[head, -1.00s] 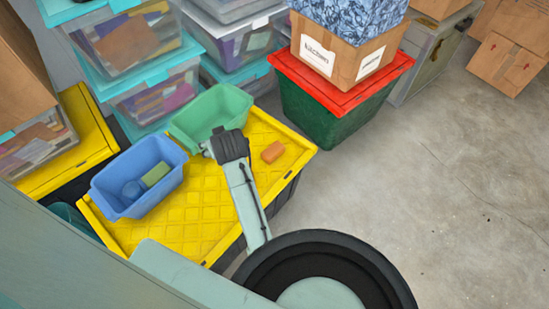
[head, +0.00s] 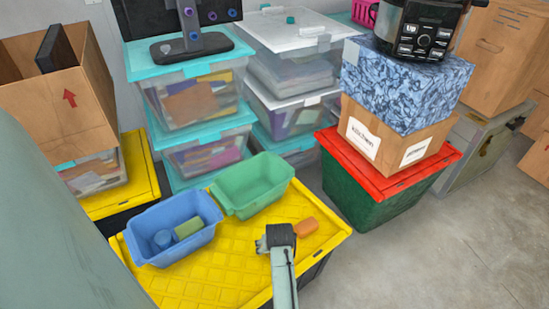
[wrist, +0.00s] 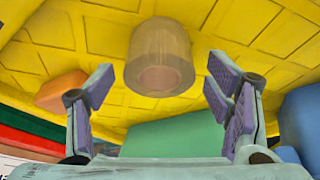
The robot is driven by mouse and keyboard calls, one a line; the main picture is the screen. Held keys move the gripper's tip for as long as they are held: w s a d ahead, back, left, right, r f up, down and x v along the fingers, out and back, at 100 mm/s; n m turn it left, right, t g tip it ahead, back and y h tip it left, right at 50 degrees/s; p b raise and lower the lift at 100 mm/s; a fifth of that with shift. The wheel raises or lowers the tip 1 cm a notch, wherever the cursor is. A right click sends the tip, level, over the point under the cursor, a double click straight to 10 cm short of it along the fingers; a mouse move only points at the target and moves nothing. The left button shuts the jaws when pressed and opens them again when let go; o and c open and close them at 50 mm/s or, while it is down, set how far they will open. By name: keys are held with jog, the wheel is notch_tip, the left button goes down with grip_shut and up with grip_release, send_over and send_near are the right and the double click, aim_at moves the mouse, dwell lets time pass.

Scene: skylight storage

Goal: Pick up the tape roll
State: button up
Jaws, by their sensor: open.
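The tape roll (wrist: 160,58), a pale tan, see-through ring with an open core, sits on the yellow bin lid (wrist: 90,50) in the wrist view. My gripper (wrist: 160,87) is open, its purple-padded fingers spread on either side of the roll's line in that view. Nothing is held, and no contact with the roll shows. In the head view my gripper (head: 264,243) is over the yellow lid (head: 200,275), below the green bin and left of the orange block. I cannot make out the roll there; my gripper may hide it.
A green bin (head: 253,183), a blue bin (head: 172,228) with small items inside and an orange block (head: 307,227) are on the yellow lid. A red-lidded crate (head: 385,180) bears boxes and a cooker (head: 420,28). Clear floor (head: 420,265) lies right.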

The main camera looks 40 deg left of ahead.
jog(key=shift+x, duration=0.9)
jog(key=shift+c, duration=0.2)
jog(key=c, duration=1.4)
jog(key=shift+o, duration=0.2)
jog(key=shift+r, duration=0.2)
